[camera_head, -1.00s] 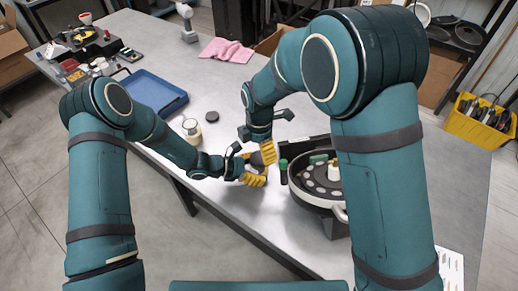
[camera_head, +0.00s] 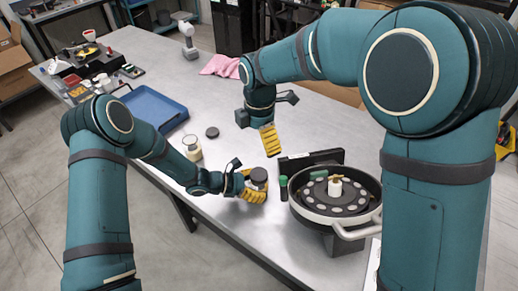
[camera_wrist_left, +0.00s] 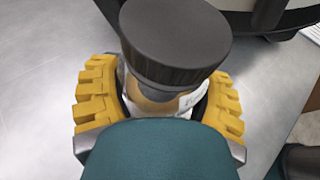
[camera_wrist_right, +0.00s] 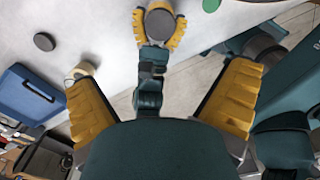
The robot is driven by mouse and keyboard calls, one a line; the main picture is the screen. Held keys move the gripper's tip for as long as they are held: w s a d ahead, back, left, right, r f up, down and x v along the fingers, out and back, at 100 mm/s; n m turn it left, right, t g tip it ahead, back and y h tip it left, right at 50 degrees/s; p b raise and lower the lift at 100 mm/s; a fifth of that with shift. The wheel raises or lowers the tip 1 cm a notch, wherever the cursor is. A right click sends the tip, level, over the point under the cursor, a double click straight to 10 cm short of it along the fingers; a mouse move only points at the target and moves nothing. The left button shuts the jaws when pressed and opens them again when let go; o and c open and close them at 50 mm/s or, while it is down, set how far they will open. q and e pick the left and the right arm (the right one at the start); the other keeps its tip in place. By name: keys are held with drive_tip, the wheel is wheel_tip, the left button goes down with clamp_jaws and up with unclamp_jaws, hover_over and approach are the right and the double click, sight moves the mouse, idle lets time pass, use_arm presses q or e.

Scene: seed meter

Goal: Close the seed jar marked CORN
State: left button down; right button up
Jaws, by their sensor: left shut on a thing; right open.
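My left gripper (camera_head: 252,190) is shut around a glass jar with tan contents; the jar also shows in the left wrist view (camera_wrist_left: 150,108). A dark round lid (camera_head: 259,176) sits on top of this jar, large in the left wrist view (camera_wrist_left: 175,40). I cannot tell how tightly it is seated. The jar's marking is not readable. My right gripper (camera_head: 269,146) is open and empty, above and behind the held jar, apart from the lid. A second, pale jar (camera_head: 192,148) stands on the table to the left, with another dark lid (camera_head: 212,132) lying near it.
The round black seed meter (camera_head: 337,205) stands right of the held jar, with a green-capped cylinder (camera_head: 284,188) beside it. A blue tray (camera_head: 152,108) lies at left and a pink cloth (camera_head: 220,66) at the back. The table (camera_head: 240,107) is clear around the middle.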

idle(0.3)
use_arm(q)
unclamp_jaws()
drive_tip(key=v, duration=1.2)
